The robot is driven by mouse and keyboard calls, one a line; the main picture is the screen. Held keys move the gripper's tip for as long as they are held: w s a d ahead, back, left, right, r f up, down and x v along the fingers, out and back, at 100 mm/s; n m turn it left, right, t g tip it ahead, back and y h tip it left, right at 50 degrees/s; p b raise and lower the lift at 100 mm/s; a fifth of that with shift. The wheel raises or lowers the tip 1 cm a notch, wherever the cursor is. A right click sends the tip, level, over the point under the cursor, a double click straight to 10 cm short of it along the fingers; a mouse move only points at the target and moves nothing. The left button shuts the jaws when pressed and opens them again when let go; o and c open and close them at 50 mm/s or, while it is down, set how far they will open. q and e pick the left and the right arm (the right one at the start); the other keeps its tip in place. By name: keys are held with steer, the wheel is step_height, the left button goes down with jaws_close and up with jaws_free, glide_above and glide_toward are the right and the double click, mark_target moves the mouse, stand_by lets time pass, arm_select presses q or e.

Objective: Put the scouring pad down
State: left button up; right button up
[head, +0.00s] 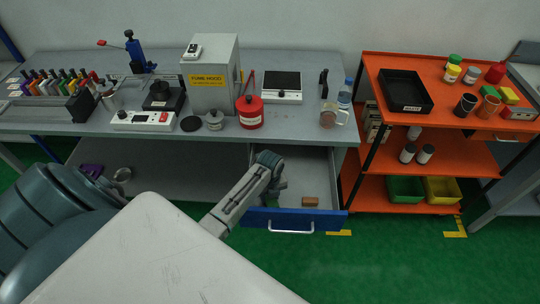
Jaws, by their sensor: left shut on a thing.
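My left arm reaches over the open blue-fronted drawer (292,222) under the grey bench. My left gripper (276,188) points down into the drawer, mostly hidden behind its own wrist. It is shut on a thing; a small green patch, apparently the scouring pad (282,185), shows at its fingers. I cannot tell whether the pad touches the drawer floor. My right gripper is not in view.
A brown block (310,201) lies in the drawer, right of my gripper. The bench (300,118) holds a red can (250,112), a fume hood box (211,78) and a glass mug (331,116). An orange cart (440,122) stands to the right.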

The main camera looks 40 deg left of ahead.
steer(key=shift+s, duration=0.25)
arm_select(q)
steer(key=shift+f, duration=0.2)
steer(key=o, duration=0.9)
steer(key=shift+c, duration=0.2)
steer(key=shift+o, duration=0.9)
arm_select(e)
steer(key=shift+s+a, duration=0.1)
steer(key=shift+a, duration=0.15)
arm_select(q)
steer(key=shift+r, duration=0.1)
steer(key=shift+r, duration=0.25)
step_height(320, 180, up, 12)
steer(key=b, duration=0.1)
steer(key=shift+f+b, duration=0.15)
steer(key=shift+b, duration=0.25)
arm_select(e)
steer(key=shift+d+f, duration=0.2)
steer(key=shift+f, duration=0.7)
